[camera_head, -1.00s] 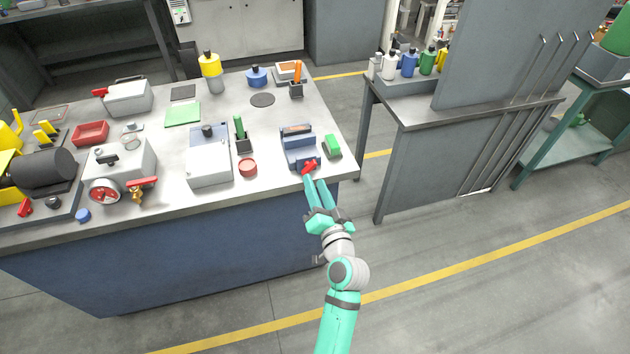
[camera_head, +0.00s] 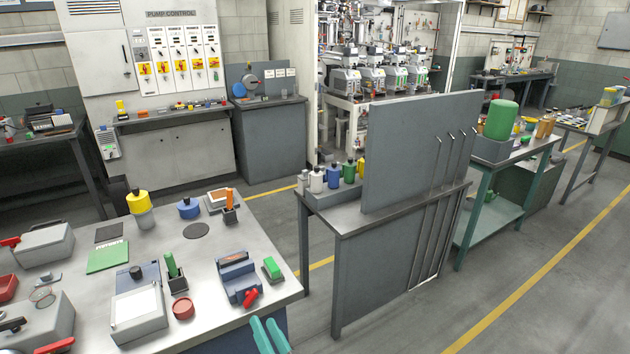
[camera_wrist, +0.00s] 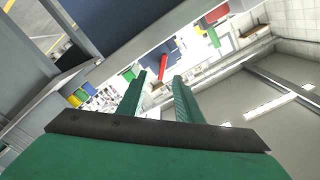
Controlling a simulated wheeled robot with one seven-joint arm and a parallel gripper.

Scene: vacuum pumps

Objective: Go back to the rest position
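My gripper (camera_head: 264,322) shows at the bottom edge of the head view, with only its teal fingers in sight. In the wrist view its two fingers (camera_wrist: 160,77) stand apart with nothing held between them. A red lever (camera_head: 250,297) is on the front of a small blue-grey device (camera_head: 238,278) at the bench's right end. The fingers are below and to the right of the lever, clear of it. The red lever (camera_wrist: 163,66) also shows beyond the fingertips in the wrist view. The rest of my arm is out of the head view.
The bench (camera_head: 208,262) also carries a green block (camera_head: 271,267), a red round lid (camera_head: 183,308), a pen holder (camera_head: 229,212) and a yellow-capped bottle (camera_head: 138,202). A grey table with an upright panel (camera_head: 415,150) stands to the right. Open floor lies between them.

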